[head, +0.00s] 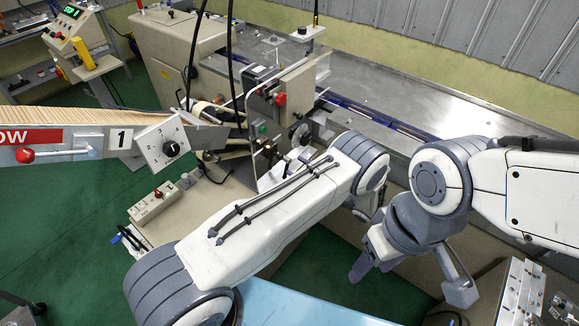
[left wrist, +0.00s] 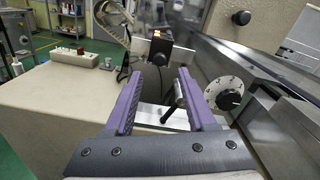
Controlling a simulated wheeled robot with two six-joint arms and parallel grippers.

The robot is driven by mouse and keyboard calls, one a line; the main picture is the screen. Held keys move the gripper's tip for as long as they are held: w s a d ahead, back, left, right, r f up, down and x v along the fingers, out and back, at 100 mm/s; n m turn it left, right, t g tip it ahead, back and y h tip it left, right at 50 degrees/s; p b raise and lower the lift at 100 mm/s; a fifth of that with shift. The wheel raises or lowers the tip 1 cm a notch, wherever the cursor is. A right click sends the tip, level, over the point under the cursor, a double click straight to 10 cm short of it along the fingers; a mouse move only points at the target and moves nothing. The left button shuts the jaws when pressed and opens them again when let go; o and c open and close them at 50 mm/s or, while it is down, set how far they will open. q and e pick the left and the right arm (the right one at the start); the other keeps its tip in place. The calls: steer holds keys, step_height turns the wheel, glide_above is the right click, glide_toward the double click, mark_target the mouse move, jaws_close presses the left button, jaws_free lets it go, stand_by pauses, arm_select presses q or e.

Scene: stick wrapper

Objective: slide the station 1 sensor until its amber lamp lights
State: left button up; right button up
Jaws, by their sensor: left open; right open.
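In the left wrist view, my left gripper (left wrist: 154,98) is open, its two purple fingers spread. A dark rod-like handle (left wrist: 174,106) shows between the fingers near the right one; I cannot tell whether they touch. Beyond the fingertips stands a small black box (left wrist: 160,48), which looks like the sensor, with a small orange glow on its top; I cannot tell whether this is the amber lamp. In the head view my own forearm hides most of the left gripper. My right gripper (head: 412,275) is open and empty, hanging at the right, away from the machine.
A numbered dial (left wrist: 229,97) sits right of my left fingers. In the head view a "1" sign (head: 121,138) and another dial plate (head: 163,146) stand at left. A switch box (head: 154,204) lies on the beige surface. A metal conveyor bed (head: 400,95) runs behind.

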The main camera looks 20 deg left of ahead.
arm_select(q)
steer(key=b+v, duration=0.1)
steer(key=v, duration=0.4)
